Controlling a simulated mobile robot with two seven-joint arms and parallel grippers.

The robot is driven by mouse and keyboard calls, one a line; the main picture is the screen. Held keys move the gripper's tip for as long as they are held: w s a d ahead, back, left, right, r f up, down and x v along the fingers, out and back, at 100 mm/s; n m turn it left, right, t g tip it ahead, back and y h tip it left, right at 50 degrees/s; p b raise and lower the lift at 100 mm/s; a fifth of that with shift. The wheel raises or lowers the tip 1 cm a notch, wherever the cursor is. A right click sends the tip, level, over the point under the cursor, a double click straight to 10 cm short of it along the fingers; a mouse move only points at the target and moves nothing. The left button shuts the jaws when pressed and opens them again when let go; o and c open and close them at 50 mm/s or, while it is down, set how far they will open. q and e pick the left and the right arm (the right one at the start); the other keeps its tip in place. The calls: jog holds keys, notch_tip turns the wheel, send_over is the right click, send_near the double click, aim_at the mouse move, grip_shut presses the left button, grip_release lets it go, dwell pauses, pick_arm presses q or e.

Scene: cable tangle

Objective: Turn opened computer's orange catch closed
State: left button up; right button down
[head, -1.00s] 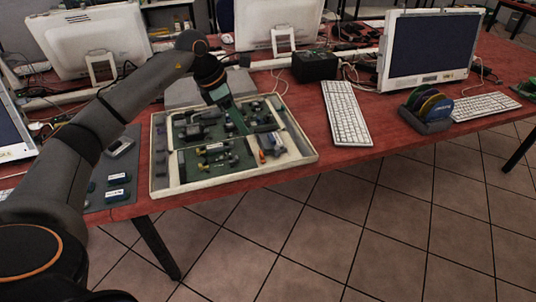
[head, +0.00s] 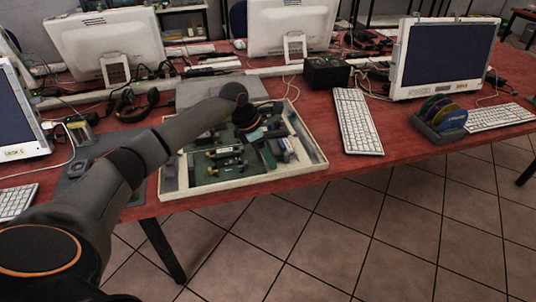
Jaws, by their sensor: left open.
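The opened computer (head: 225,186) is a shallow pale case lying flat on the red table, with green boards and dark parts inside. My left gripper (head: 256,137) points down over the right half of the case, low above the boards. Its fingers are small and dark against the parts, and I see nothing held between them. The orange catch cannot be made out now; the gripper and the parts around it seem to hide it. I cannot tell whether the gripper touches anything. My right gripper is out of view.
A white keyboard (head: 357,121) lies right of the case, with a disc holder (head: 439,117) and a monitor (head: 444,57) beyond. A black box (head: 327,72) and more monitors stand behind. A dark mat (head: 98,148) lies to the left, partly behind my arm. The table's front edge is close to the case.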

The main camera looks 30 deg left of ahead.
pick_arm(q)
grip_shut()
dwell(0.4)
